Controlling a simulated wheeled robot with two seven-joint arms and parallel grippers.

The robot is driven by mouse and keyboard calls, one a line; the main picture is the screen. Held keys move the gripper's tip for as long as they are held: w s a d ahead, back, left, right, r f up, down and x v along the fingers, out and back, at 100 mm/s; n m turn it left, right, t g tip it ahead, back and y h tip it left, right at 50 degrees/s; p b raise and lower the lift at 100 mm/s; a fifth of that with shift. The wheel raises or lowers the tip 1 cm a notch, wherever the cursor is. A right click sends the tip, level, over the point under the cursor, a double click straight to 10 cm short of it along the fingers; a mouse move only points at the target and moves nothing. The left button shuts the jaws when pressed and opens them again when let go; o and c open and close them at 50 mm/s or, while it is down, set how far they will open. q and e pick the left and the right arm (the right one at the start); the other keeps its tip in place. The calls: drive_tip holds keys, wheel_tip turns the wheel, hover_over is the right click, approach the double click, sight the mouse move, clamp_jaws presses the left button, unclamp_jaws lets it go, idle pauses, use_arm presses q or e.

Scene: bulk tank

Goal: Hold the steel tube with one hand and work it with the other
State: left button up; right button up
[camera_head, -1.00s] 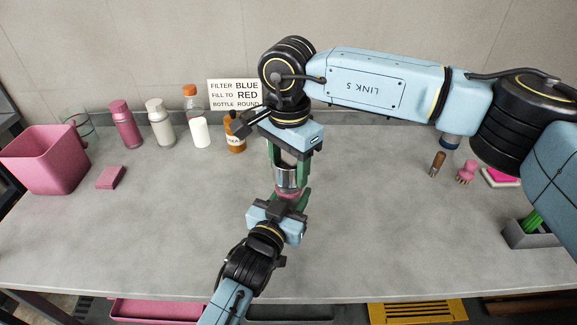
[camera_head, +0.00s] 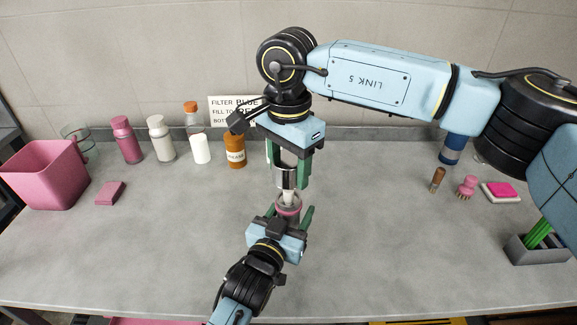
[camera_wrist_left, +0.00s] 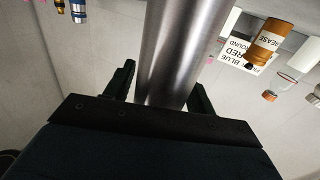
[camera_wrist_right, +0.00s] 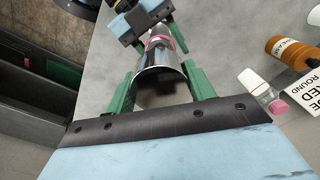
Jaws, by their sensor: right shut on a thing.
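The steel tube (camera_head: 287,179) is upright above the bench's middle, shiny grey. A pale piece (camera_head: 288,195) shows at its lower end, above a pink ring (camera_head: 289,208). My right gripper (camera_head: 287,172) comes down from above and is shut on the steel tube; its green fingers flank the tube in the right wrist view (camera_wrist_right: 158,86). My left gripper (camera_head: 289,215) is below, with its fingers apart on both sides of the pink ring. In the left wrist view the steel tube (camera_wrist_left: 180,50) passes between the open fingers, with a gap at the left finger.
A pink bin (camera_head: 45,175) and pink block (camera_head: 109,193) are at left. Several bottles, including an orange grease jar (camera_head: 235,151), stand at the back before a sign (camera_head: 222,103). A brush (camera_head: 467,186), a pink pad (camera_head: 500,191) and a grey holder (camera_head: 538,250) are at right.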

use_arm(q)
drive_tip(key=shift+o, duration=0.8)
